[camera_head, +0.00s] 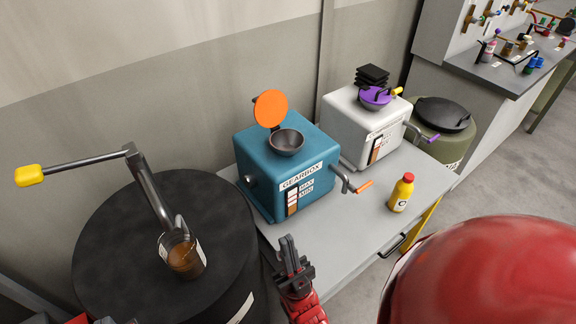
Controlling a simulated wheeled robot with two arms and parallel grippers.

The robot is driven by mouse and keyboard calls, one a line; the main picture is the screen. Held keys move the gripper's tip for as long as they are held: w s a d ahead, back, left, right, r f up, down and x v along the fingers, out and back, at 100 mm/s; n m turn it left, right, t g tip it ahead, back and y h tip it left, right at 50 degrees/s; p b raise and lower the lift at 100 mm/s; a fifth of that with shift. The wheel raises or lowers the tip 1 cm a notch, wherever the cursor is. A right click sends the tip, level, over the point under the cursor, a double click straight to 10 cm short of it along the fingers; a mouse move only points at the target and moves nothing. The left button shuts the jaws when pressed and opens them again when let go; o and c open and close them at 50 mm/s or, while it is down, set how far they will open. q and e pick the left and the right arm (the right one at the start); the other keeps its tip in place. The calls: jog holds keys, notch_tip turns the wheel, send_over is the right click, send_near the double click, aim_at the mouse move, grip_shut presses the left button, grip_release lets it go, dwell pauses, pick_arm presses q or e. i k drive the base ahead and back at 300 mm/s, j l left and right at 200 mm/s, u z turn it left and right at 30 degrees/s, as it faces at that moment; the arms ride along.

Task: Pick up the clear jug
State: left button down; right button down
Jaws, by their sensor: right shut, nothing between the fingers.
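The clear jug (183,257) holds brown liquid and stands on top of the black drum (110,235) at the left. It is under the spout of a grey hand pump (150,195) with a yellow handle, and the pump partly overlaps it. My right gripper (287,243) is at the bottom centre, shut and empty, to the right of the jug and apart from it. Red and grey parts at the bottom left edge appear to be my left gripper (92,320), cut off by the frame; its jaws cannot be made out.
A green drum (452,145) and a workbench (495,65) stand beyond. The grey wall is close behind.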

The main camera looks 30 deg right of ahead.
aim_at(180, 250)
jog(key=i+l+u, duration=0.1)
jog(key=l+u, duration=0.15)
jog(key=l, duration=0.9)
jog(key=l+u, duration=0.3)
jog(key=l, duration=0.8)
